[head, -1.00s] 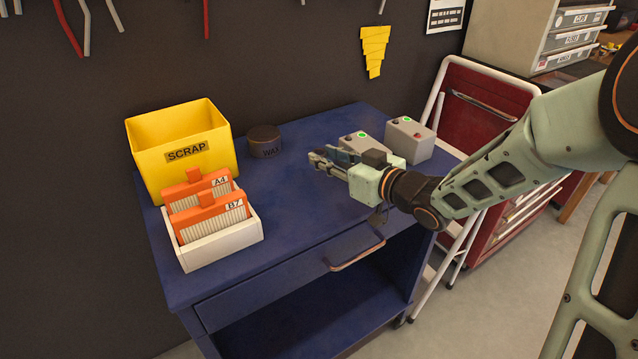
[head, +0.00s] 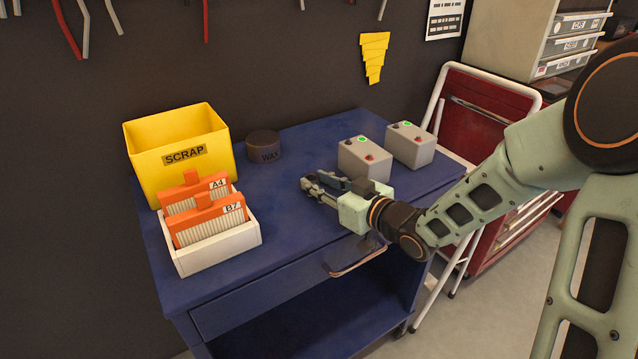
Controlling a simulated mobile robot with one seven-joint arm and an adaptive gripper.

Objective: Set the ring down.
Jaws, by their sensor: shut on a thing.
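My gripper (head: 311,185) is low over the middle of the blue cart top (head: 270,215), in front of two grey boxes, with its fingers pointing left. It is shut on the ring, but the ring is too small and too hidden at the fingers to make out. I cannot tell whether the ring touches the cart top.
Left are a yellow SCRAP bin (head: 180,160) and a white tray (head: 219,248) with orange-topped cards. A dark WAX tin (head: 264,147) stands behind. Two grey boxes (head: 365,158) (head: 410,145) with green lights stand right. The cart top between tray and gripper is clear.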

